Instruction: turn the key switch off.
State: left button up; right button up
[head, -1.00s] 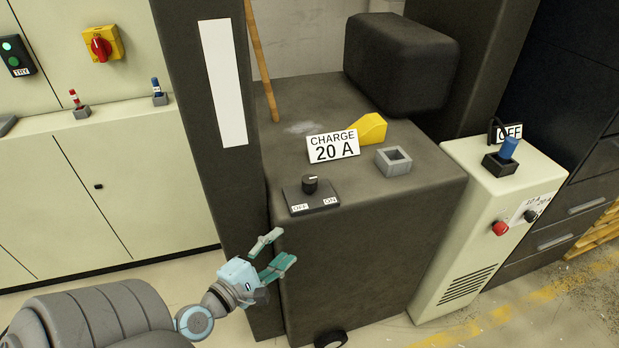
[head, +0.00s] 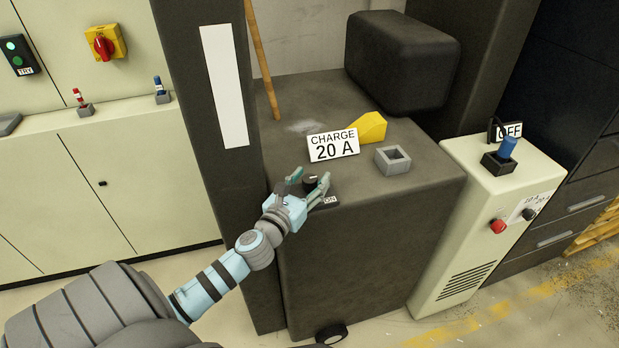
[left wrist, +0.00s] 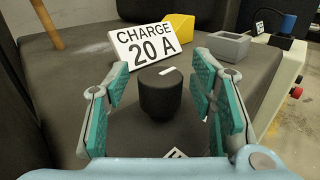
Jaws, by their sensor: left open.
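The key switch (head: 310,181) is a black round knob on a dark plate near the front left edge of the dark cabinet top. The "ON" label shows at the right of its plate; my left gripper hides the "OFF" side. In the left wrist view the knob (left wrist: 160,98) stands upright between the fingers, with a white mark on its top towards the far right. My left gripper (head: 311,175) is open around the knob, with a gap on each side. It also shows in the left wrist view (left wrist: 161,90). My right gripper is not in view.
Behind the switch are a "CHARGE 20 A" sign (head: 333,145), a yellow wedge (head: 371,127) and a grey square holder (head: 393,160). A wooden stick (head: 262,60) leans at the back left. A pale cabinet (head: 500,210) with a blue-handled switch (head: 508,147) stands right.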

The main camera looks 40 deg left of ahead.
pick_arm(q)
jog(key=shift+c, duration=0.2)
jog(key=c, duration=1.1)
jog(key=shift+c, duration=0.2)
